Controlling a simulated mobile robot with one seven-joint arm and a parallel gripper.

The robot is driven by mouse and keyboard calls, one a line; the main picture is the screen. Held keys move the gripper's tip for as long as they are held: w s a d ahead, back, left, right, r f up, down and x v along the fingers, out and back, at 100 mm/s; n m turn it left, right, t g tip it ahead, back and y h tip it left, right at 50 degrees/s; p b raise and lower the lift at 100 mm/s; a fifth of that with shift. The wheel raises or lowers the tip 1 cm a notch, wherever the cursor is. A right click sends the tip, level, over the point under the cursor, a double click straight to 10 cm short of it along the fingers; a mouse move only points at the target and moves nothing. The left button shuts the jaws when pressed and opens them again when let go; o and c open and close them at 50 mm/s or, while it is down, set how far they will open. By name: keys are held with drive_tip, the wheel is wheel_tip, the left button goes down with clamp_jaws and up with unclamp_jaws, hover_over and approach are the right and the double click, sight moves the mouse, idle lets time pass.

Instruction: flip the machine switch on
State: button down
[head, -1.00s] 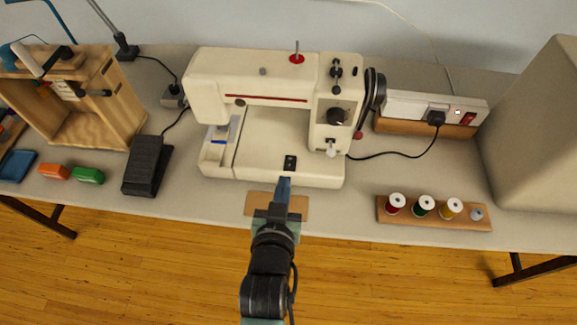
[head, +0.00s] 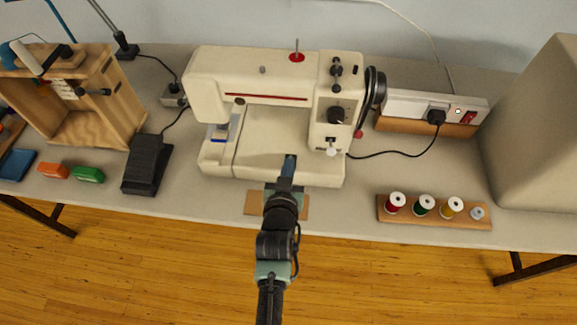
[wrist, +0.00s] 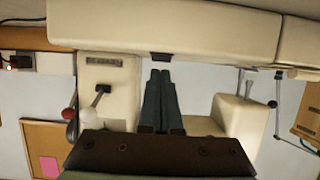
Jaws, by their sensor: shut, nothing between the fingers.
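The cream sewing machine (head: 270,85) stands on the table in the head view. Its small black switch sits on the front of the base and is hidden behind my gripper (head: 290,159) in that view. In the wrist view the switch (wrist: 160,57) shows as a dark block on the cream base (wrist: 215,28). My gripper (wrist: 160,72) is shut and empty there, its fingertips just below the switch in the picture. I cannot tell whether they touch it, nor which way the switch is set.
A power strip (head: 405,103) with a black plug stands right of the machine. A spool rack (head: 385,215) lies front right, a black foot pedal (head: 147,165) left. A large beige cover (head: 540,130) fills the right end. The table front between pedal and machine is clear.

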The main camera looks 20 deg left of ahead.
drive_tip(key=shift+f, duration=0.2)
drive_tip(key=shift+s+d+f+b, duration=0.1)
drive_tip(key=shift+s+f+b, duration=0.05)
drive_tip(key=shift+f+b, duration=0.6)
drive_tip(key=shift+r, duration=0.35)
drive_tip(key=shift+r+p, duration=0.1)
drive_tip(key=shift+p, duration=0.2)
drive_tip(key=shift+r+p, duration=0.65)
drive_tip(key=shift+r, duration=0.1)
